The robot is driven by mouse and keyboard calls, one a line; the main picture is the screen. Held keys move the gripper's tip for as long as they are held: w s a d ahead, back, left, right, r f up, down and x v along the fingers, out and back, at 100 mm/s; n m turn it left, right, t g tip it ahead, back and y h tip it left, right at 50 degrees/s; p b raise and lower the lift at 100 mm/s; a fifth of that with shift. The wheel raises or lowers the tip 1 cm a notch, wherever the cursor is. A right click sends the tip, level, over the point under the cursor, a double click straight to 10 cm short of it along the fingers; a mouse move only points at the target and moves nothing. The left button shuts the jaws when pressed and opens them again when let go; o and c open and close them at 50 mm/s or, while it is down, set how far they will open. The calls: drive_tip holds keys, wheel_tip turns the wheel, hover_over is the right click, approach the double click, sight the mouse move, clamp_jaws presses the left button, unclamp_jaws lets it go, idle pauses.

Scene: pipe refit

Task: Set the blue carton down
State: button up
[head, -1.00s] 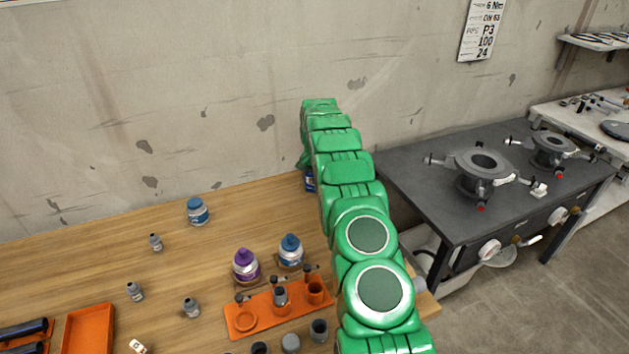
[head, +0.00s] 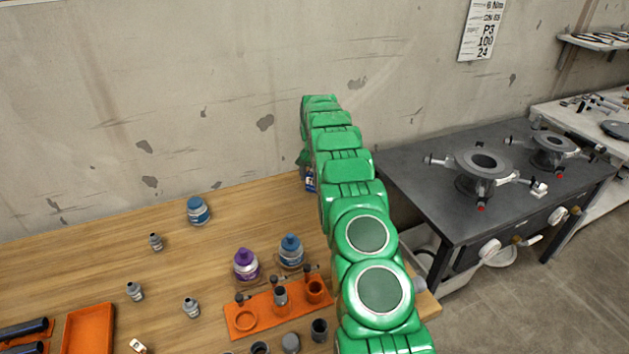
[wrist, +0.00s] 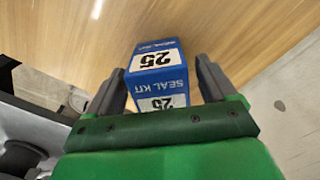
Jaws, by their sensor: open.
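The blue carton (wrist: 157,75), printed "SEAL KIT" and "25", is between the fingers of my gripper (wrist: 159,84) in the wrist view. The fingers are open, one on each side of it, with a narrow gap visible at the right. The carton appears to stand on the wooden bench top (wrist: 90,50); its base is hidden. In the head view, a sliver of the carton (head: 310,182) shows below the end of my green arm, at the bench's back right near the wall. My gripper is mostly hidden by the arm there.
An orange holder (head: 262,316), a purple-capped bottle (head: 246,265) and a blue-capped bottle (head: 291,252) stand left of my arm. Another blue-capped jar (head: 198,211) stands further back. A dark metal table (head: 425,185) with flanged fittings is to the right. Bench between jar and carton is clear.

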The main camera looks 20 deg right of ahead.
wheel_tip(320, 180, up, 10)
drive_tip(key=shift+r, duration=0.15)
drive_tip(key=shift+s+a+r, duration=0.1)
drive_tip(key=shift+r, duration=0.3)
drive_tip(key=s+a+r+n, duration=0.2)
drive_tip(key=s+a+r, duration=0.6)
drive_tip(key=s, duration=0.4)
drive_tip(key=s+a+r+n, duration=0.2)
drive_tip(key=s+a+r, duration=0.5)
drive_tip(key=s+r, duration=0.35)
drive_tip(key=s+a+f+n, duration=0.1)
drive_tip(key=s+a, duration=0.1)
drive_tip(key=s, duration=1.1)
drive_tip(key=s+a+f+n+g, duration=0.1)
drive_tip(key=s+a+n, duration=0.1)
drive_tip(key=s, duration=1.2)
drive_tip(key=s+a+f+n, duration=0.1)
drive_tip(key=s+a+n, duration=0.1)
drive_tip(key=s, duration=1.1)
drive_tip(key=shift+s+a+f+g, duration=0.15)
drive_tip(key=shift+a+f+g, duration=0.25)
drive_tip(key=shift+a, duration=0.3)
